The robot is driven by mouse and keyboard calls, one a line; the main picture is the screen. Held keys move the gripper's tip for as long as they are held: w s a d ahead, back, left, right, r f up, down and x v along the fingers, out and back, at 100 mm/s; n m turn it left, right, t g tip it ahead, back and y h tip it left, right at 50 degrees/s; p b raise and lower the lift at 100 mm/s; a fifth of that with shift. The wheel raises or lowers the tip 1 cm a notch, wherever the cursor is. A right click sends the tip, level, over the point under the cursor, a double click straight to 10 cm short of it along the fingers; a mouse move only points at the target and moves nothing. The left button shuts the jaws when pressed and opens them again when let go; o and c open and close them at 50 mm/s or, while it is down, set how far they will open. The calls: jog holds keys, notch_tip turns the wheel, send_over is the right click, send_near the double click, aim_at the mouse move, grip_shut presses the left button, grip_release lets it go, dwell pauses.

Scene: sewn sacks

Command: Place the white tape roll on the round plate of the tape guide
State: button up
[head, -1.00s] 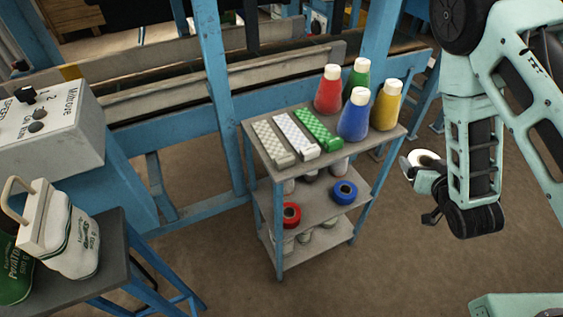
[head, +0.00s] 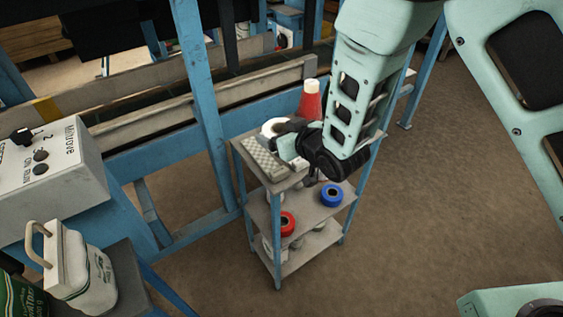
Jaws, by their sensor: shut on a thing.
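The white tape roll (head: 270,128) is in my gripper (head: 283,131), in the middle of the head view. My gripper is shut on the roll and appears in front of or above the cart's top shelf; the exact height is unclear. The roll's pale ring shows just left of the dark fingers. I cannot make out the tape guide or its round plate in this view.
A blue-framed cart (head: 242,157) carries a checkered pale block (head: 263,160), a red thread cone (head: 310,103), a red roll (head: 287,223) and a blue roll (head: 331,195). Floor at right is clear.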

jog(key=shift+d+f+p, duration=0.1)
jog(key=shift+f+p, duration=0.4)
jog(key=shift+f, duration=3.5)
jog(key=shift+f, duration=0.1)
jog(key=o, duration=0.9)
jog(key=shift+o, duration=0.2)
jog(key=shift+s, duration=0.1)
jog(key=s+d+r+g+h+b, duration=0.1)
jog(key=s+d+r+g+h, duration=0.1)
jog(key=s+r, duration=0.4)
jog(key=s+d+r+g+h+b, duration=0.1)
jog(key=s+d+r+g, duration=0.4)
jog(key=s, duration=0.9)
jog(key=s+d+r+g+h, duration=0.4)
jog(key=s+d+r, duration=0.2)
jog(key=s, duration=0.4)
jog(key=shift+s+d+r+n+b, duration=0.25)
jog(key=shift+d+r+n+b, duration=0.15)
jog(key=shift+r, duration=0.1)
